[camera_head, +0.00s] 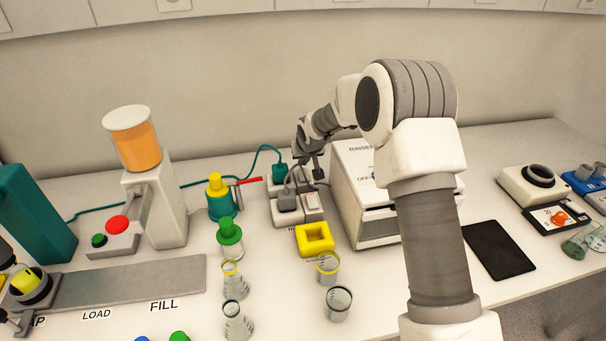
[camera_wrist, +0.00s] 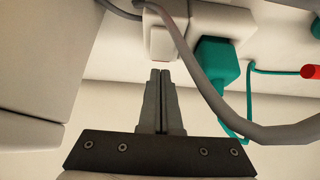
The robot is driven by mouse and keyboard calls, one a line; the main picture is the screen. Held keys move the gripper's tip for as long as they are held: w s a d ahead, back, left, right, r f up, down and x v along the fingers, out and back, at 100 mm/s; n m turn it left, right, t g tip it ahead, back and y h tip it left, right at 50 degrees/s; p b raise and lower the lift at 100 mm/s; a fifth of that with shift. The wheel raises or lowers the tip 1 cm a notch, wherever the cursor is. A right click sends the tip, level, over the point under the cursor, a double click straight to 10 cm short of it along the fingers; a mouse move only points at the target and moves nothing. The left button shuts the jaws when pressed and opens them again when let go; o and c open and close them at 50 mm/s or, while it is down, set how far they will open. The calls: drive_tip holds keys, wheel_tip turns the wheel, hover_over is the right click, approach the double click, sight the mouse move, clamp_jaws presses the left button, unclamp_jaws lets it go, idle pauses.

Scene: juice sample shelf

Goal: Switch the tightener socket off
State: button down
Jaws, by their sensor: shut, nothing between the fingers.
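A pale socket strip (camera_head: 283,217) stands on the bench beside a white box. Its rear socket holds a teal plug (camera_head: 279,173), whose teal cable runs left toward a teal machine (camera_head: 34,215). Its front socket holds a grey plug (camera_head: 286,202) with a white rocker switch (camera_head: 311,202) to its right. My gripper (camera_head: 318,174) is over the rear socket, shut and empty. In the wrist view, the shut fingertips (camera_wrist: 160,72) point at a white rocker switch (camera_wrist: 162,43) beside the teal plug (camera_wrist: 216,65). I cannot tell whether they touch or how the switch is set.
A grey cable (camera_wrist: 205,85) loops close to the fingers in the wrist view. The white box (camera_head: 372,220), marked RINSE, stands right of the strip. A yellow block (camera_head: 314,251) lies in front, with glass beakers (camera_head: 338,303) nearer. A green-capped bottle (camera_head: 229,237) stands left.

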sight(303, 172)
drive_tip(key=shift+f+b, duration=0.85)
drive_tip(key=shift+f, duration=0.05)
idle(0.4)
drive_tip(key=shift+r+p, duration=1.7)
drive_tip(key=shift+r, duration=1.9)
